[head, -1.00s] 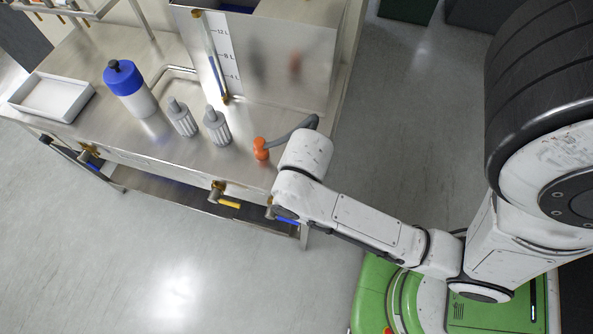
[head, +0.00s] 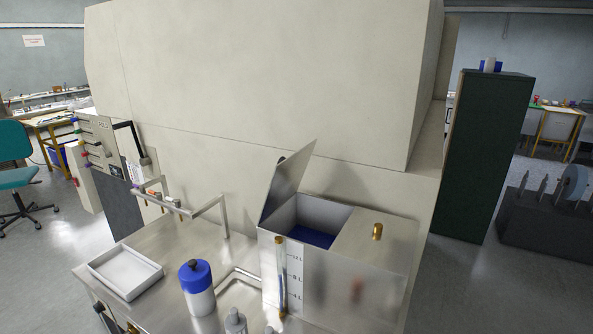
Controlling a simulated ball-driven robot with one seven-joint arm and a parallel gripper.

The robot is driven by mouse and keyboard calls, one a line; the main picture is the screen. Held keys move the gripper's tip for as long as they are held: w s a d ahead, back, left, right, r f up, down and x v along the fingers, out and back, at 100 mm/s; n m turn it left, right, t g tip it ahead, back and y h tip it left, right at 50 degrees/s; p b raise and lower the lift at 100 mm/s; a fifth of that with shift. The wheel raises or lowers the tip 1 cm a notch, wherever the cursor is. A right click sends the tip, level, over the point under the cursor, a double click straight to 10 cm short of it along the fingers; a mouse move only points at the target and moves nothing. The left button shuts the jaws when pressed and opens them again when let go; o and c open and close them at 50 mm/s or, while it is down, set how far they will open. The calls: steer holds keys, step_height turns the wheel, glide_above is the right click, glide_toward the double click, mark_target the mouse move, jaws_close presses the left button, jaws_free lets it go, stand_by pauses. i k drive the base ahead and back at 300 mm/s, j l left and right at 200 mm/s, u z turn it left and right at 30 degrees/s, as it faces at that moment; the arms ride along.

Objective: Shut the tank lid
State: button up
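The steel tank (head: 340,282) stands on the right end of the steel bench. Its lid (head: 287,183) is open, standing up and tilted at the tank's left side. The opening shows a dark blue inside (head: 308,236). The right part of the tank's top is a flat fixed-looking panel with a small brass knob (head: 377,232). A level tube (head: 282,278) with litre marks runs down the front. My gripper and arm do not show in the head view now.
A white tray (head: 97,269), a blue-capped white bottle (head: 198,300) and two grey-capped bottles (head: 236,320) stand on the bench left of and before the tank. Bent steel pipes (head: 208,206) rise behind them. A large beige machine housing (head: 250,80) stands behind the tank.

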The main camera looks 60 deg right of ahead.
mark_target(288, 173)
steer(key=i+j+z, duration=0.4)
steer(key=j+z, duration=0.25)
steer(key=i+j+z, duration=0.15)
steer(key=j+z, duration=0.15)
steer(key=i+j+z, duration=0.1)
steer(key=j+z, duration=0.2)
steer(key=j, duration=0.2)
